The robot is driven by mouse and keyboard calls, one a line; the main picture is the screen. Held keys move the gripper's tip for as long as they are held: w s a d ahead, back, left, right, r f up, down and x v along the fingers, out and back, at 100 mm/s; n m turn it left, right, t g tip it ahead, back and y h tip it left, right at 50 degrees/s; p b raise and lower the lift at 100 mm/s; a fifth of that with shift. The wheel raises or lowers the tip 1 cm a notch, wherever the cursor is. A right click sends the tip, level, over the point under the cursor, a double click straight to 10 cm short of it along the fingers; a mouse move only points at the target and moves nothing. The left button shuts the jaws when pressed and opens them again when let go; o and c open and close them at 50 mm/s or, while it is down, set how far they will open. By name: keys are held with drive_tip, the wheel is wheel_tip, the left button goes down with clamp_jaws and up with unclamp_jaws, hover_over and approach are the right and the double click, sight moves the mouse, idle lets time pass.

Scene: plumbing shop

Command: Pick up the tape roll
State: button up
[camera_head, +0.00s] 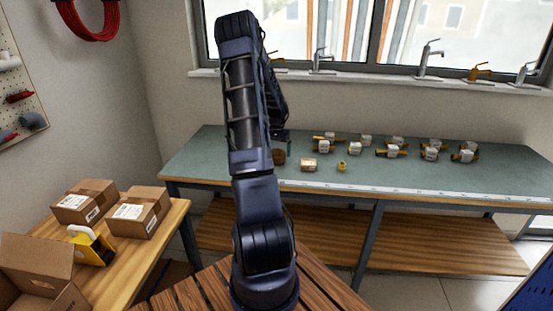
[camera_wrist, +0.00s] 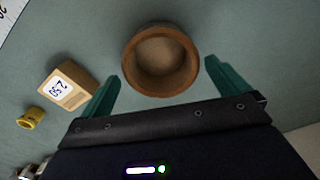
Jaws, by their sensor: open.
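A brown ring-shaped thing with a hollow middle, which looks like the tape roll (camera_wrist: 160,62), is on the grey-green bench top in the wrist view. In the head view the tape roll (camera_head: 279,157) shows only partly, beside my arm. My gripper (camera_wrist: 162,76) is open, with its two teal fingers apart on either side of the near part of the roll. I cannot tell whether the fingers touch it or how high they are. In the head view my arm hides most of the gripper.
A small price-labelled box (camera_wrist: 68,84) and a yellow fitting (camera_wrist: 31,118) stand left of the roll in the wrist view. Several fittings and boxes (camera_head: 395,150) stand on the bench's right part (camera_head: 450,186). Cardboard boxes (camera_head: 138,212) are on the wooden table at left.

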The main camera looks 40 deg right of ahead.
sight(277, 152)
wheel_tip(277, 152, down, 3)
drive_tip(key=shift+w+f, duration=0.1)
drive_tip(key=shift+f, duration=0.1)
drive_tip(key=c, duration=0.9)
